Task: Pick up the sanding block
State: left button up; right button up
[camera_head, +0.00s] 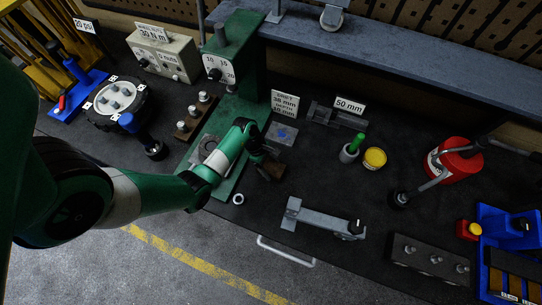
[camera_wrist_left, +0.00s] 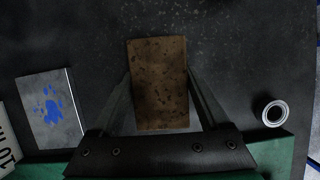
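The sanding block is a brown, dark-speckled rectangular block (camera_wrist_left: 158,83). In the left wrist view it stands between the two fingers of my left gripper (camera_wrist_left: 160,98), with a fingertip close against each long side. I cannot tell whether the fingers press on it. In the head view the block (camera_head: 272,171) shows at the tip of my left gripper (camera_head: 262,157), over the dark bench just right of the green press base. Whether it is lifted is not clear. My right gripper is not in view.
A small metal ring (camera_wrist_left: 273,113) lies right of the block in the wrist view. A grey plate with a blue mark (camera_head: 282,133) lies behind it. The green press (camera_head: 237,60) stands behind my arm. A grey bracketed bar (camera_head: 322,219) lies at the front right.

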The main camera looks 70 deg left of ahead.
aim_at(274, 168)
pick_arm(q)
jog(key=c, duration=1)
jog(key=shift+r, duration=0.1)
jog(key=shift+r, duration=0.4)
notch_tip(274, 168, up, 4)
jog(key=shift+f+p, duration=0.25)
jog(key=shift+p, duration=0.5)
jog(key=s+d+r+p, duration=0.1)
jog(key=s+d+r, duration=0.2)
jog(key=s+d+r+p, duration=0.1)
jog(key=s+d+r, duration=0.2)
jog(key=d, duration=0.1)
jog(key=s+d+r+p, duration=0.1)
jog(key=s+d+r, duration=0.2)
jog(key=shift+s+d, duration=0.15)
jog(key=shift+d, duration=0.1)
